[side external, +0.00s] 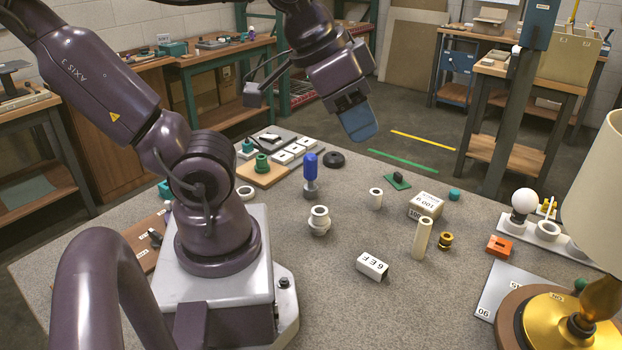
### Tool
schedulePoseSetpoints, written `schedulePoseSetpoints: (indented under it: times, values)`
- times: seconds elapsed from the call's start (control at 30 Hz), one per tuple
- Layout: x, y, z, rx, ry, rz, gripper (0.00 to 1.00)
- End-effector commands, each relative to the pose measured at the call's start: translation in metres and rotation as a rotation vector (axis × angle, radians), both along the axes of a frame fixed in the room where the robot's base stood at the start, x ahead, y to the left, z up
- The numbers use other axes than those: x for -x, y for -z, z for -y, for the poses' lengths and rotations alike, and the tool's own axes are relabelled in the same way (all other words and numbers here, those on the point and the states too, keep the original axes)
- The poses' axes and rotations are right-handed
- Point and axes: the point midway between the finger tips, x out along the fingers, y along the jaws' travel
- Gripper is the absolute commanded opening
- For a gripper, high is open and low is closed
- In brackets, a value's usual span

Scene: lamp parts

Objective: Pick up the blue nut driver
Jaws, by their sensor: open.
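The blue nut driver (310,167) stands upright on the grey table, blue handle on top and a grey lower part at the tabletop. It is left of the table's middle, in front of the black ring. My gripper (360,132) hangs above the table's far edge, up and to the right of the nut driver and clear of it. Its blue-grey end points down. It is open, and I see nothing held in it. The gap between the fingers is hard to make out from this side.
A cream threaded fitting (319,220) stands just in front of the nut driver. A wooden block with a green part (262,166) is to its left and a black ring (334,159) behind. A cream tube (422,238) and a lamp (585,300) stand right.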

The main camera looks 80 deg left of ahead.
Motion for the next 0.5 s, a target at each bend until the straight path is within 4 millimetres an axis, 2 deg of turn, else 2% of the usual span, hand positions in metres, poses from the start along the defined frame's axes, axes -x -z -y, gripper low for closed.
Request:
schedulePoseSetpoints:
  times: [0.03, 0.1, 0.13, 0.37, 0.5]
  values:
    - [0.0, 0.0, 0.0, 0.0, 0.0, 0.0, 0.49]
    - [0.0, 0.0, 0.0, 0.0, 0.0, 0.0, 0.66]
    - [0.0, 0.0, 0.0, 0.0, 0.0, 0.0, 0.67]
    - [0.0, 0.0, 0.0, -0.001, 0.0, -0.001, 0.67]
    - [-0.003, 0.01, -0.008, -0.038, -0.005, -0.067, 0.67]
